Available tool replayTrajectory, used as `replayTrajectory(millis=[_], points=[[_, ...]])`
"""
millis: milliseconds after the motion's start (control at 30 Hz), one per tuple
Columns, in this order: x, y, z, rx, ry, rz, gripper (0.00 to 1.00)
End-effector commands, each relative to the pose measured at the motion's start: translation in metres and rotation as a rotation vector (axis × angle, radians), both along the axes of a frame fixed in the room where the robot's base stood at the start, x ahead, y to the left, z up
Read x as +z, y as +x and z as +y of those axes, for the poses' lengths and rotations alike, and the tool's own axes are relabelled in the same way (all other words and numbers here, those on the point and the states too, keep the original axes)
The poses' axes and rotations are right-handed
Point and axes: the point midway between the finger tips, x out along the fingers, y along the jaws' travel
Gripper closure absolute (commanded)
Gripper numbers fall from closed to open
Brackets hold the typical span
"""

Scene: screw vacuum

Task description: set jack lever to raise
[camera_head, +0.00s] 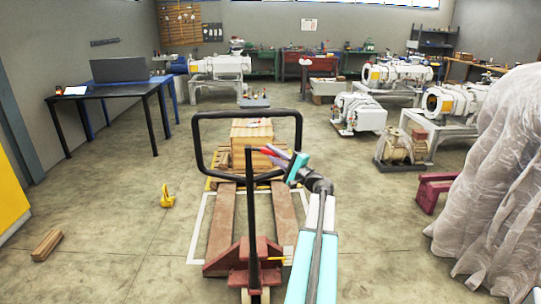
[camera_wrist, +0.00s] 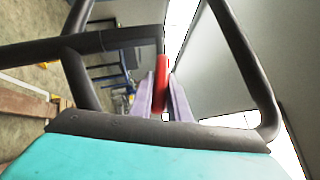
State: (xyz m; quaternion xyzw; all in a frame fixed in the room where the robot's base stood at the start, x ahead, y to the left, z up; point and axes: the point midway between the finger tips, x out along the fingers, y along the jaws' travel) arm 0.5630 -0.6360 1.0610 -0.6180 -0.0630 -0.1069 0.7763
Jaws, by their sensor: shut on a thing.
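The pallet jack has a black loop handle (camera_head: 200,145) on a dark upright bar and a dark red base (camera_head: 240,262). Its red jack lever (camera_head: 268,152) shows small beside the bar, inside the loop. My gripper (camera_head: 278,156) reaches in from the right at the lever. In the wrist view, the red lever (camera_wrist: 161,84) stands between the two pale fingers of my gripper (camera_wrist: 161,98), which are shut on it. The black loop (camera_wrist: 248,60) surrounds the fingers there. The lever's lower end is hidden, and I cannot tell its setting.
The jack's forks (camera_head: 222,215) run toward a wooden crate (camera_head: 252,133) beyond the handle. A yellow object (camera_head: 167,196) and a wooden block (camera_head: 46,244) lie on the floor at left. A plastic-draped object (camera_head: 495,190) stands at right. Floor left of the jack is mostly clear.

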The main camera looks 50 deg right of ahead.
Motion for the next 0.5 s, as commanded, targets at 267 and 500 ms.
replayTrajectory(millis=[267, 500], points=[[-0.0009, -0.0023, -0.0013, 0.003, 0.001, 0.000, 0.66], [-0.0008, -0.0038, -0.0024, -0.001, 0.001, 0.000, 0.66]])
